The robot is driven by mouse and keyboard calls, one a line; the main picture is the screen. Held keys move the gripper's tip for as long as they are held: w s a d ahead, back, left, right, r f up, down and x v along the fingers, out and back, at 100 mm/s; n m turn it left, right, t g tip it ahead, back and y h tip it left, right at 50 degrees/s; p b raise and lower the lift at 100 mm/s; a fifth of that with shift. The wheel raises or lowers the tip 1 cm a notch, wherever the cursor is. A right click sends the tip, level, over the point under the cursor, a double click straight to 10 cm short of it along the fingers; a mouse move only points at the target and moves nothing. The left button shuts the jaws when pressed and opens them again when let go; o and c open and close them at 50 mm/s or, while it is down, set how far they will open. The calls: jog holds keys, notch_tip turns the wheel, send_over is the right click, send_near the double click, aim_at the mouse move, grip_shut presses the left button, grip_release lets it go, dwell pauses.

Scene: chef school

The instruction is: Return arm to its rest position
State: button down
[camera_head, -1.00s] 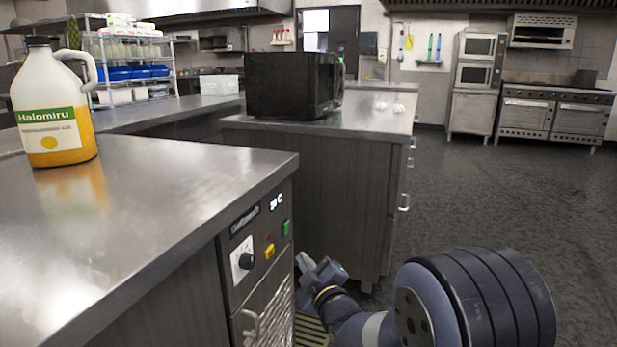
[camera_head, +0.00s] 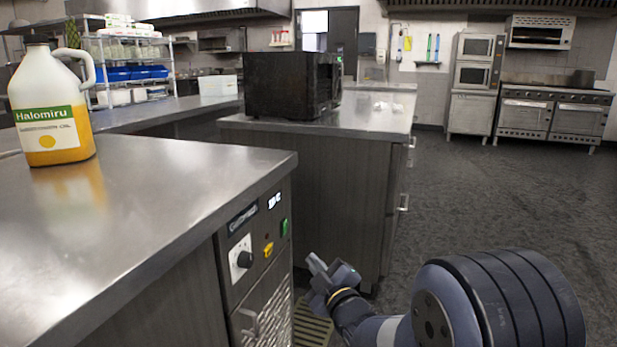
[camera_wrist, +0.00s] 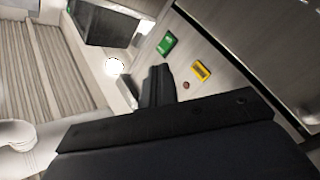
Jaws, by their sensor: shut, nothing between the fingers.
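My gripper (camera_head: 318,268) is low at the bottom centre of the head view, at the end of my grey-blue arm. It is beside the front of the near counter unit, below the countertop, and apart from it. Its fingers are shut and empty. In the wrist view, the dark gripper body fills the lower part, with the fingers (camera_wrist: 146,88) pointing up in the picture. Beyond them is the unit's panel with a green switch (camera_wrist: 167,43) and a yellow switch (camera_wrist: 201,70).
The near steel counter (camera_head: 150,190) fills the left, with an oil jug (camera_head: 50,105) on it. A second counter (camera_head: 370,120) carries a black microwave (camera_head: 290,85). A floor grate (camera_head: 312,325) lies below my gripper. Open floor (camera_head: 490,190) extends right, towards the ovens (camera_head: 550,115).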

jog(key=a+b, duration=0.1)
jog(key=w+a+b, duration=0.1)
jog(key=a+b, duration=0.1)
jog(key=a, duration=0.1)
jog(key=shift+w+f, duration=0.2)
jog(key=shift+w, duration=0.05)
jog(key=p, duration=0.3)
jog(key=shift+d+r, duration=0.2)
jog(key=shift+r, duration=0.2)
jog(key=shift+s+p, duration=0.1)
jog(key=shift+p, duration=0.55)
